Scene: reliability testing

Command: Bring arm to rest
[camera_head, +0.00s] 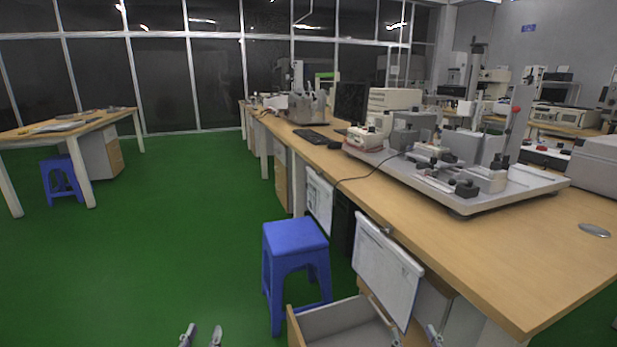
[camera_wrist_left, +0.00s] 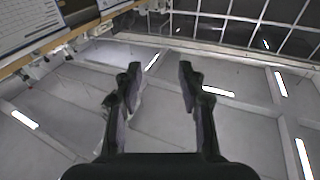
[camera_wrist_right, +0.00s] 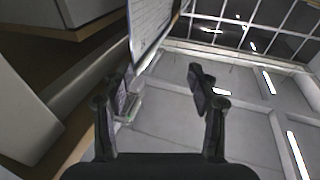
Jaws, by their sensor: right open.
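My left gripper (camera_head: 201,336) shows at the bottom edge of the head view, over the green floor. In the left wrist view my left gripper (camera_wrist_left: 159,80) has its two fingers apart with nothing between them. My right gripper (camera_head: 415,338) is at the bottom of the head view, just in front of the bench and close to the open drawer (camera_head: 298,330). In the right wrist view my right gripper (camera_wrist_right: 158,85) has its fingers apart and is empty. Most of both arms is out of the head view.
A long wooden bench (camera_head: 480,245) with test equipment (camera_head: 465,195) runs along the right. A hanging document board (camera_head: 385,265) and a blue stool (camera_head: 295,237) stand close to my right gripper. Green floor (camera_head: 150,250) is free on the left.

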